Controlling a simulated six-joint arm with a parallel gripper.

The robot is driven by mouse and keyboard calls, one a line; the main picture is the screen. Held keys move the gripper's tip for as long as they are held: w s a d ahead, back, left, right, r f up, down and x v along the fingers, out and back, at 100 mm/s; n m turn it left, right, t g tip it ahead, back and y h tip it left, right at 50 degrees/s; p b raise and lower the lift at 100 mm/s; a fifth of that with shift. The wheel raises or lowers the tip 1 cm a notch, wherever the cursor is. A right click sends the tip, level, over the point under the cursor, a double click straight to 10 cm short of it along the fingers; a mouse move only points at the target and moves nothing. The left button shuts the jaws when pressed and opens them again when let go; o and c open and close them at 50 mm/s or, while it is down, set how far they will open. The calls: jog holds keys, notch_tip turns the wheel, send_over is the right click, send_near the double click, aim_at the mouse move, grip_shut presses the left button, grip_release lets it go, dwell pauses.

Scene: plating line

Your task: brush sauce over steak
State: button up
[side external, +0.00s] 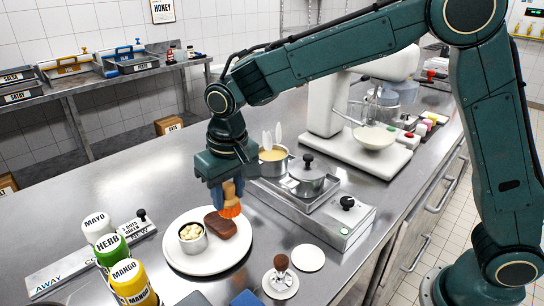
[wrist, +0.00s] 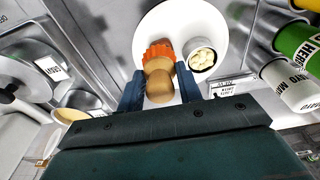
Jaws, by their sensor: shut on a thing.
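My gripper (side external: 229,187) is shut on a brush (side external: 230,207) with a wooden handle and orange bristles. The bristles point down, at the right end of the brown steak (side external: 220,226); I cannot tell whether they touch it. The steak lies on a white round plate (side external: 205,267), beside a small metal cup (side external: 193,239) of pale cubes. An open pot of yellowish sauce (side external: 272,160) stands behind my gripper.
A lidded pot (side external: 306,180) stands on the steel burner unit (side external: 340,222) to the right. Mayo, herb and mango bottles (side external: 128,280) stand at the front left. A small holder (side external: 281,276) and white disc (side external: 309,258) are at the front. The counter's left middle is clear.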

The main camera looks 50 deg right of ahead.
aim_at(231, 215)
jog(key=shift+f, duration=2.95)
jog(key=shift+w+f, duration=0.1)
jog(key=shift+w, duration=4.45)
jog(key=shift+s, duration=4.55)
jog(key=shift+r, duration=4.1)
jog(key=shift+r, duration=0.1)
